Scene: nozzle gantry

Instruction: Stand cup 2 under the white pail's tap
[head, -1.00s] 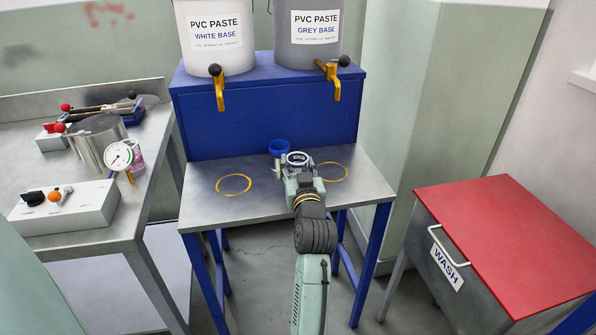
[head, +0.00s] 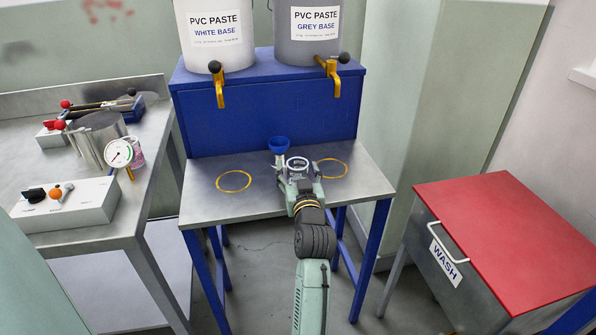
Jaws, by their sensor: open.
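The white pail (head: 215,52) stands on the blue stand at the left, with its yellow tap (head: 219,92) hanging over the table. A yellow ring mark (head: 234,181) lies on the steel table below that tap. My gripper (head: 298,167) is over the middle of the table, between the two ring marks, with its fingers spread. A pale round rim (head: 297,162) shows between the fingers; it looks like a cup, but its body is hidden and no number is legible.
The grey pail (head: 305,52) with its own tap (head: 334,78) stands at the right, above another yellow ring (head: 332,169). Both rings look empty. A side bench (head: 60,245) with a gauge and tools is at the left. A red-lidded wash bin (head: 500,235) is at the right.

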